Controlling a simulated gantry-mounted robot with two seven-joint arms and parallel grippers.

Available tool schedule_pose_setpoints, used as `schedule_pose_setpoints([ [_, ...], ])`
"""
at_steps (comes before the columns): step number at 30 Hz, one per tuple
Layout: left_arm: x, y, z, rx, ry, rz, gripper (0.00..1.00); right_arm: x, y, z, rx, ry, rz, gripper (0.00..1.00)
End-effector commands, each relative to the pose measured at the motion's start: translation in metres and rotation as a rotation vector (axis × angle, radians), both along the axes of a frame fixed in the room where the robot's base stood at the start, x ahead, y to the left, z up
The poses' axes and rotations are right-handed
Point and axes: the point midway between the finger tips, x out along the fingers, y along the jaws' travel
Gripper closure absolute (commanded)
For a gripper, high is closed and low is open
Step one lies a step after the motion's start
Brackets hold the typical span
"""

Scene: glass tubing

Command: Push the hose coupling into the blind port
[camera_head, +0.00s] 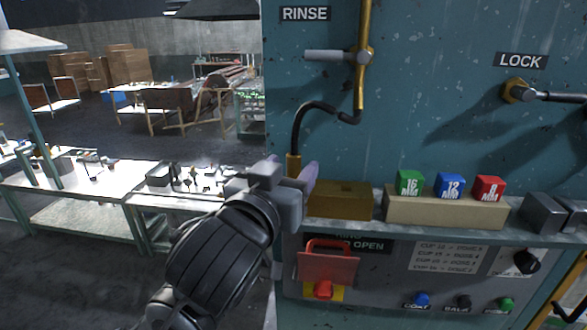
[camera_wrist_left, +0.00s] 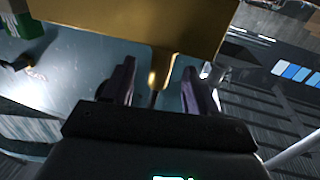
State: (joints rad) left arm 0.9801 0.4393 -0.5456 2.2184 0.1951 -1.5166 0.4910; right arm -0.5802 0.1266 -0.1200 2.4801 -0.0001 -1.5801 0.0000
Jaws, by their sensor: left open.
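A brass hose coupling (camera_head: 293,164) hangs at the lower end of the short black hose (camera_head: 318,107), left of the panel's brass pipe. My left gripper (camera_head: 308,176) is close beside the coupling at the panel's left edge, and its body hides what lies below. In the left wrist view my left gripper (camera_wrist_left: 160,85) is open. A narrow brass piece (camera_wrist_left: 160,68) with a dark thin end shows between its fingers, without visible grip. I cannot tell whether this is the coupling. A brass block (camera_head: 341,199) sits on the ledge right of the gripper. I cannot make out the blind port for certain.
A tan holder with green (camera_head: 409,183), blue (camera_head: 450,185) and red (camera_head: 488,188) blocks stands on the ledge. A grey lever (camera_head: 325,55) sticks out under the RINSE label. A red handle (camera_head: 328,262) and knobs are below the ledge. Workbenches stand at left.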

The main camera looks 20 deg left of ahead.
Motion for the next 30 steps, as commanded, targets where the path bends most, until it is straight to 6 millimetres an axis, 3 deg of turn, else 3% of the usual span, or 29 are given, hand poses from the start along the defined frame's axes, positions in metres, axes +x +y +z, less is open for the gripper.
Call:
schedule_pose_setpoints([
  [9,-0.056,-0.002,-0.001,-0.001,-0.005,-0.002,0.42,0.0,0.001,-0.017,0.005,0.0,-0.003,1.0],
  [15,-0.077,-0.003,-0.001,-0.001,-0.002,-0.002,0.42,0.0,0.002,-0.021,0.009,0.0,-0.005,1.0],
  [30,-0.084,-0.003,-0.001,0.0,0.001,-0.001,0.42,0.0,0.002,-0.022,0.009,0.0,-0.005,1.0],
])
